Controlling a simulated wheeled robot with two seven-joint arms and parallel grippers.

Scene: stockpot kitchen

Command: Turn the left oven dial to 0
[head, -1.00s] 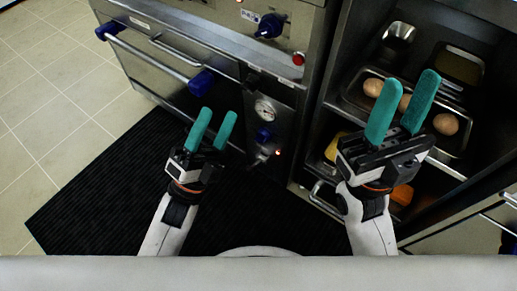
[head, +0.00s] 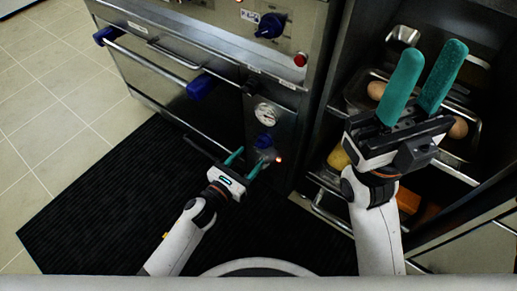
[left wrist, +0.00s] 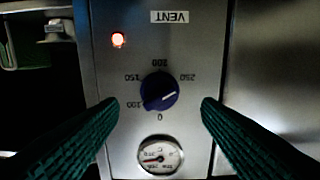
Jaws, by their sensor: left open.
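A blue dial (head: 264,141) sits on the oven's narrow control panel, under a round gauge (head: 265,113). In the left wrist view the dial (left wrist: 159,92) appears upside down, with a scale from 0 to 250. Its white mark points right and slightly up, near 250 and away from 0. My left gripper (head: 247,160) is open and faces the panel. In the left wrist view its green fingers (left wrist: 158,110) lie on either side of the dial, with clear gaps. My right gripper (head: 428,68) is open and empty in front of the shelves at right.
Another blue knob (head: 271,25) and a red button (head: 300,60) are higher on the oven. A lit indicator (head: 278,160) is near the dial. An oven handle (head: 150,62) with blue ends crosses the front. A tray of eggs (head: 355,95) stands at right. A black mat (head: 110,190) covers the floor.

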